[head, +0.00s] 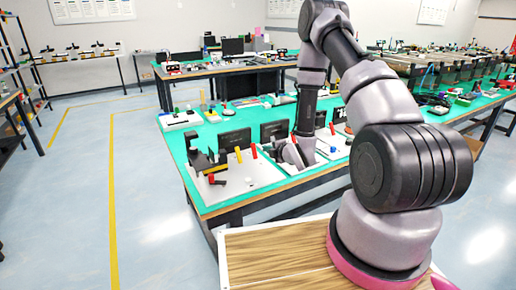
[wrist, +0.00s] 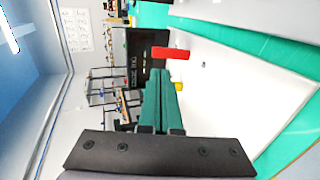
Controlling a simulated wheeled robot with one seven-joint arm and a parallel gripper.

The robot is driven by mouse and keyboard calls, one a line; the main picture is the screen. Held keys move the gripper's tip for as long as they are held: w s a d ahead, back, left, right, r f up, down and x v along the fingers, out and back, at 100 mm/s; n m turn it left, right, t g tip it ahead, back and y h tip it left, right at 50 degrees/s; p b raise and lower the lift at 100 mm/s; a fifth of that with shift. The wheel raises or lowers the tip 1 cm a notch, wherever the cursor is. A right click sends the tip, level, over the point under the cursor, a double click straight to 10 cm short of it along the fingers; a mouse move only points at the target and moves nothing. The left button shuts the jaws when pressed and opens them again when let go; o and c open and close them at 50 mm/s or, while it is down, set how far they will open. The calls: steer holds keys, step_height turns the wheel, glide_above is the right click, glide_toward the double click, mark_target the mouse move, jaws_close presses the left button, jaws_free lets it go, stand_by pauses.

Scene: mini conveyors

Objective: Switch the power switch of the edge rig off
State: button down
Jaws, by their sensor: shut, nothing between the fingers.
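My gripper (wrist: 161,73) is shut and empty, its green fingers pressed together. In the wrist view a red bar (wrist: 170,52) lies just beyond the fingertips; I cannot tell whether they touch. A small yellow part (wrist: 179,87) shows right of the fingers against a white board (wrist: 225,80). In the head view my arm reaches down to the rigs on the green table, and the fingertips cannot be made out. The nearest white board (head: 236,188) carries a red lever (head: 254,152) and a yellow lever (head: 238,155). I cannot tell which part is the edge rig's power switch.
Dark upright panels (head: 235,140) stand behind the boards. A black and yellow device (head: 200,160) stands at the table's left end. Another board with a blue part (head: 333,149) lies right of my wrist. The floor (head: 150,200) left of the table is clear.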

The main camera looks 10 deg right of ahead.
mark_target(253, 145)
steer(key=x, duration=0.8)
steer(key=shift+w+a+f, duration=0.15)
steer(key=shift+w, duration=0.15)
steer(key=shift+w+a+f, duration=0.1)
steer(key=shift+w+a, duration=0.2)
steer(key=shift+w, duration=0.3)
steer(key=shift+w+r, duration=0.25)
steer(key=shift+s, duration=0.1)
